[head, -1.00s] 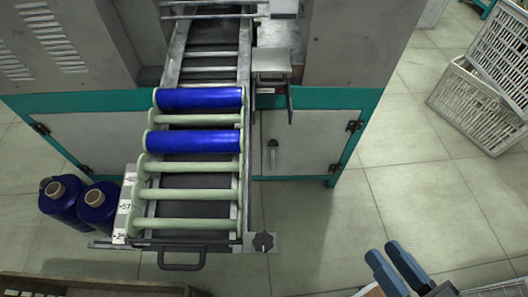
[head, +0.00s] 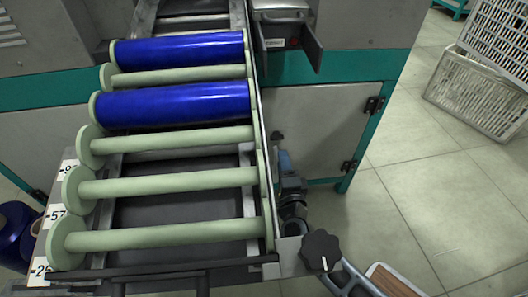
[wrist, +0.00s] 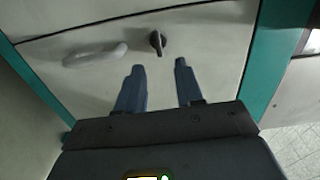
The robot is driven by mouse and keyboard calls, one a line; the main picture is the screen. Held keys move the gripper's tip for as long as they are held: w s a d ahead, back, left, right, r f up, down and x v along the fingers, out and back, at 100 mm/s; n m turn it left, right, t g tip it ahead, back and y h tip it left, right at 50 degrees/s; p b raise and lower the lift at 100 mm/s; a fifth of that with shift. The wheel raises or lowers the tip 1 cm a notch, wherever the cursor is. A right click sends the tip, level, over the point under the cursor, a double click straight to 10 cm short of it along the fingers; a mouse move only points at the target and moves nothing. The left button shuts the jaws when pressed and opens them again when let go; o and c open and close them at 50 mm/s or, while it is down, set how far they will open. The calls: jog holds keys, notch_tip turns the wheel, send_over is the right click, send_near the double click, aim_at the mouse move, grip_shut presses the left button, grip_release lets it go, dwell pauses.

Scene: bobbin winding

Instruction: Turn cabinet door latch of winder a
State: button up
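The cabinet door (wrist: 205,35) is a grey panel below the winder's teal band and looks closed; it also shows in the head view (head: 315,120). In the wrist view its latch (wrist: 157,42) is a small dark turn knob on a round base, its grip running roughly up and down the picture. A pale bar handle (wrist: 95,55) sits left of it. My gripper (wrist: 157,67) is open and empty, its two blue fingers pointing at the door, with the latch just beyond and between the tips. In the head view my gripper (head: 283,158) is partly hidden by the roller rack.
The roller rack (head: 165,190) with blue rolls (head: 175,104) juts out close left of my arm, with a black star knob (head: 321,250) at its front corner. Door hinges (head: 374,105) are on the right. White crates (head: 480,95) stand far right; floor between is clear.

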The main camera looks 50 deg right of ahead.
aim_at(277, 137)
jog(key=b+x, duration=0.2)
jog(key=x, duration=0.6)
jog(key=shift+w+f, duration=0.15)
jog(key=shift+w, duration=0.1)
grip_shut()
